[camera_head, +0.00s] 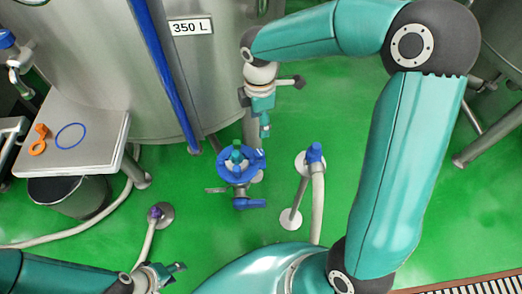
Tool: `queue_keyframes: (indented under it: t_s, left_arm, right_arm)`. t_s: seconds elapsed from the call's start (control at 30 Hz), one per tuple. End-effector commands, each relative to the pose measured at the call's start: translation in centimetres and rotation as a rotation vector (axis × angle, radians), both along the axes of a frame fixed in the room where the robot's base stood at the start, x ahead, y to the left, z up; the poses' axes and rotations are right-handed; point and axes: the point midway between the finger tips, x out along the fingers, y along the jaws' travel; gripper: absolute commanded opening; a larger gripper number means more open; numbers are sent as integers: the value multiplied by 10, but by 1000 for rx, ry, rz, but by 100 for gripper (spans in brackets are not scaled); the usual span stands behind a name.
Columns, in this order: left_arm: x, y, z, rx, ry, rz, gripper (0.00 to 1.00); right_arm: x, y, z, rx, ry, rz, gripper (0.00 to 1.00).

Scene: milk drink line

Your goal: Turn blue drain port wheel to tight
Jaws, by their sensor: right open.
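The blue drain port wheel (221,164) is below the tank, a round spoked handwheel seen from above. A teal piece stands at its hub. A blue lever (250,204) sits on the fitting just below it. My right gripper (265,125) reaches down from the arm at upper right. It is open and above and to the right of the wheel, with a gap between them in the picture; I cannot tell its height over the wheel. My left gripper (174,272) is low at the left, apart from the wheel. Its jaw opening is unclear.
A steel tank (95,50) with a 350 L label stands behind, with a blue pipe (168,80) down its side. A steel table (90,150) at left bears an orange tool (39,140) and a blue ring (70,136). Another blue-topped port (314,153) with a hose stands right of the wheel.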

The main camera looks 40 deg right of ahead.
Motion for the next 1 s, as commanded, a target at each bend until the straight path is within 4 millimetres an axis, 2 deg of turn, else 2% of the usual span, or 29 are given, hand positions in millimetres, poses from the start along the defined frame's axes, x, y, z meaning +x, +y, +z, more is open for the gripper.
queue_keyframes:
  t_s: [0.4,0.6,0.8,1.0]
  left_arm:
    - [0,0,-13,0,0,0,40]
    - [0,0,-19,0,0,0,40]
    - [0,0,-21,0,0,0,40]
    - [0,0,-21,0,0,0,40]
  right_arm:
    - [-1,1,-92,2,7,0,59]
    - [-1,1,-127,3,4,-2,59]
    - [0,1,-145,3,2,-1,59]
    - [0,1,-148,2,1,-1,59]
